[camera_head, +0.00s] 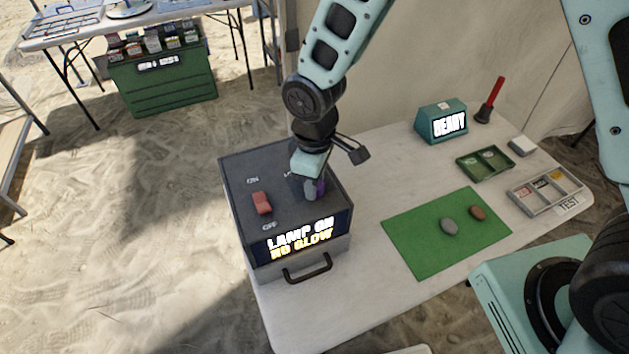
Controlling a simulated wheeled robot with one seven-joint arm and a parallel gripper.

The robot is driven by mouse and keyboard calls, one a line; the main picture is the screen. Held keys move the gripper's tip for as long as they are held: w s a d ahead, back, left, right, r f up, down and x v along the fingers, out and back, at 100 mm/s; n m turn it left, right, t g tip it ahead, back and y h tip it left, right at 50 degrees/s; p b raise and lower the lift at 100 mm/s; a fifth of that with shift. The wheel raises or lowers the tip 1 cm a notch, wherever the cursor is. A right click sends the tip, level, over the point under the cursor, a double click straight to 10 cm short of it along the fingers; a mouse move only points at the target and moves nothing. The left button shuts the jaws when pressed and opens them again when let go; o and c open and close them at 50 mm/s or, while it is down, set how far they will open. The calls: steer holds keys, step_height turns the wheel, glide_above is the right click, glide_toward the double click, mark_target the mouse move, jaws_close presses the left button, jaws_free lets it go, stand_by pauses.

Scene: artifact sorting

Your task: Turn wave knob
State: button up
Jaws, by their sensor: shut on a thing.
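A dark box with a pale front (291,267) stands at the left end of the white table. Its front display (301,239) reads "LAMP ON" and "NO GLOW". A red switch (262,203) sits on its top between "ON" and "OFF" labels. My gripper (312,190) points down at the right part of the box top. It is shut on the wave knob, which it largely hides. A small purple patch (320,187) shows beside the fingers; I cannot tell whether it is part of the knob.
A green mat (415,248) with a grey stone (448,226) and a brown stone (478,212) lies right of the box. A black handle (308,271) sticks out in front.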

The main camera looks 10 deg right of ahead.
steer(key=shift+m, duration=0.6)
steer(key=o, duration=1)
steer(key=shift+r, duration=0.15)
step_height(320, 180, up, 17)
steer(key=b, duration=0.2)
steer(key=shift+r, duration=0.1)
steer(key=s+d+f+m, duration=0.1)
steer(key=s+d, duration=0.1)
steer(key=s, duration=0.7)
steer(key=s+d+f+m, duration=0.2)
steer(key=s+d, duration=0.1)
steer(key=s, duration=0.6)
steer(key=shift+d+f+y, duration=0.15)
steer(key=shift+f+y, duration=0.05)
steer(key=shift+y, duration=0.1)
